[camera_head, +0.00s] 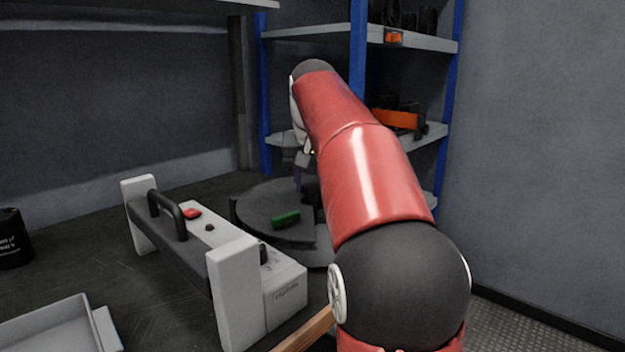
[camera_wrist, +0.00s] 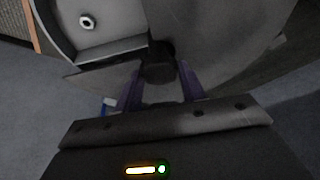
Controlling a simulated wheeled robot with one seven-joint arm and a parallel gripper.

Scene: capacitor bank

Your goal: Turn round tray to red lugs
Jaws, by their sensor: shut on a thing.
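The round tray (camera_head: 262,203) is a dark grey disc on the bench, partly hidden behind my red arm. A green piece (camera_head: 286,218) lies at its near side. My gripper (camera_head: 301,180) reaches down at the tray. In the wrist view, the purple fingers of my gripper (camera_wrist: 162,82) are shut on a dark knob (camera_wrist: 159,66) at the round tray (camera_wrist: 215,35). A compartment beside the knob holds a pale ring-shaped piece (camera_wrist: 87,22). I cannot make out red lugs on the visible part of the tray.
A grey unit with a black handle (camera_head: 168,212) and a red button (camera_head: 192,213) stands left of the tray. An empty grey bin (camera_head: 55,325) is at the front left, a black container (camera_head: 12,240) at the left edge. Blue-posted shelves (camera_head: 358,45) stand behind.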

